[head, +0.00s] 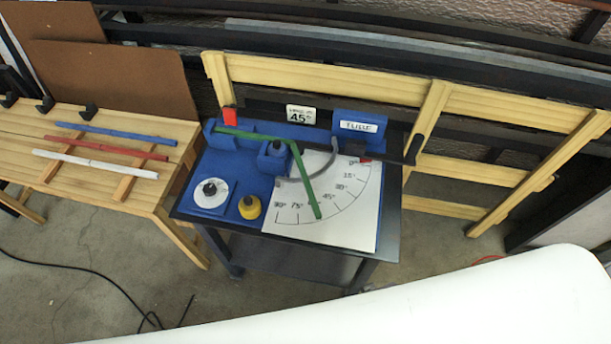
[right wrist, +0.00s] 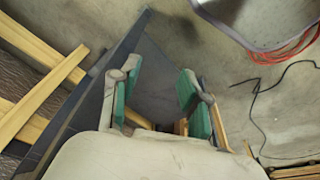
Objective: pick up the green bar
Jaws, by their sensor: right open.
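The green bar (head: 303,174) is in the head view, on the blue bending fixture (head: 238,175) on a small dark table. It is bent: one arm runs left along the blue block, the other slants down over the white angle chart (head: 355,215), its end near the 45° to 60° marks. A grey curved piece lies beside the bend. My right gripper (right wrist: 158,78) shows only in the right wrist view. Its two green-padded fingers are wide apart with nothing between them. The green bar is not in that view. My left gripper is in neither view.
A wooden bench (head: 95,180) at left holds a blue, a red and a white bar. A white disc (head: 209,193) and a yellow knob (head: 249,207) sit on the fixture. A black-handled lever (head: 415,149) sticks out right. A wooden rail frame (head: 330,78) stands behind.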

